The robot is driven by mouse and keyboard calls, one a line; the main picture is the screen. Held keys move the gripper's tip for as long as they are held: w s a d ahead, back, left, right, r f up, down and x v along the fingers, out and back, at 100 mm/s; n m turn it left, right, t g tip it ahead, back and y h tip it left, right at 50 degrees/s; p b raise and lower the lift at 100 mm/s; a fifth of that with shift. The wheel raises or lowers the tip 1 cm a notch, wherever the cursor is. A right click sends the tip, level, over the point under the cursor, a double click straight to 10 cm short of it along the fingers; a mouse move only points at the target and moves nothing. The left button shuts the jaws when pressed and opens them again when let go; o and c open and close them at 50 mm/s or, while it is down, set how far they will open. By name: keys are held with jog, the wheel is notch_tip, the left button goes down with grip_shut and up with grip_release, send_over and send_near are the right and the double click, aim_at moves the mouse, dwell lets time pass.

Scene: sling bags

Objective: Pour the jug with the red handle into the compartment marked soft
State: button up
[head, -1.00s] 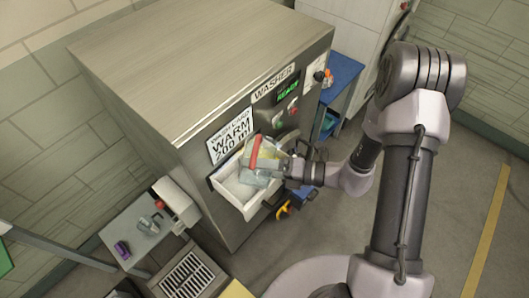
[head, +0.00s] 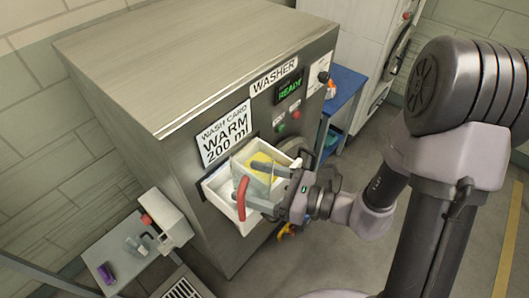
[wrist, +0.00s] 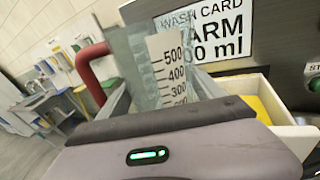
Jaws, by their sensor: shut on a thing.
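The clear jug with the red handle (head: 242,197) is held over the open white drawer (head: 219,189) of the washer. My gripper (head: 262,186) is shut on the jug. In the wrist view the jug (wrist: 136,60) shows a scale with 500, 400 and 300, and the red handle (wrist: 88,70) is at its left. I cannot tell how much is in the jug or exactly how far it tilts. A yellow part (head: 262,162) lies in the drawer's far side. The jug and gripper hide much of the drawer, and no compartment marking is readable.
The washer (head: 180,75) has a wash card (head: 226,134) reading WARM 200 ml and a display (head: 290,89) reading READY. A small side table (head: 122,262) with a purple item (head: 106,273) stands at the lower left. A blue table (head: 347,84) stands right of the washer.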

jog(key=shift+f+n, duration=0.15)
jog(key=shift+n, duration=0.15)
jog(key=shift+s+f+b, duration=0.1)
jog(key=shift+s+b, duration=0.1)
jog(key=shift+b, duration=0.15)
notch_tip(320, 180, up, 3)
jog(key=p, duration=0.3)
jog(key=shift+w+f, duration=0.1)
